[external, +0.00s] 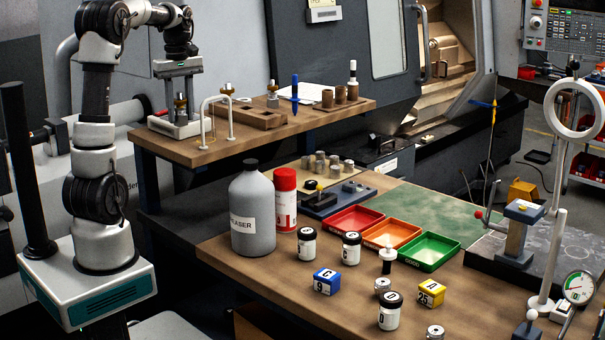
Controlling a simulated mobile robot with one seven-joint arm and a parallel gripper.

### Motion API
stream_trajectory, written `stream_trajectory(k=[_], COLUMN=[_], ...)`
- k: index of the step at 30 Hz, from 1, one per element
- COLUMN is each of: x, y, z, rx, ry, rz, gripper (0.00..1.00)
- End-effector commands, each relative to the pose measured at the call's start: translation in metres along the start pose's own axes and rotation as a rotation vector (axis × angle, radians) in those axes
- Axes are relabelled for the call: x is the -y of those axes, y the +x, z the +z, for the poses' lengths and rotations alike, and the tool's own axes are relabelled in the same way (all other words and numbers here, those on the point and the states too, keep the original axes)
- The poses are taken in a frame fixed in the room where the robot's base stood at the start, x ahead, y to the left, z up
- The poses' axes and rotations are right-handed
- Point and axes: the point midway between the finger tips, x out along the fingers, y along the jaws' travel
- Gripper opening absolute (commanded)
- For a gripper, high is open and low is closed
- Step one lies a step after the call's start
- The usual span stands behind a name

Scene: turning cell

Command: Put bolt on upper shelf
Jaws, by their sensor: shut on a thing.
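My gripper (181,98) is over the left end of the upper shelf (225,147), pointing down. It is shut on a small dark piece with a brass-coloured top (180,103), which seems to be the bolt. The piece is upright, just above or on a white base (180,126) on the shelf. Whether it touches the base cannot be told at this size.
A white arch handle (217,98), brown block (247,115), blue pen (295,92) and several brown cylinders (340,95) crowd the shelf. Below, the bench holds a grey bottle (252,205), a red spray can (285,200), coloured trays (428,262) and jars (389,318).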

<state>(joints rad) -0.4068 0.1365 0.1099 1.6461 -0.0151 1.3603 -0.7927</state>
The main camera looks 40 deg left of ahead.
Motion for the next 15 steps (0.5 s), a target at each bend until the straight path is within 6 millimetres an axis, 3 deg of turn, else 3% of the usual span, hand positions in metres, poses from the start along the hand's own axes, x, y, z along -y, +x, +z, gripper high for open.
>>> stream_trajectory(k=[15], x=[0.0], y=[0.05], z=[0.0], rx=[-0.001], ry=[0.0], rz=[0.001], gripper=[0.0])
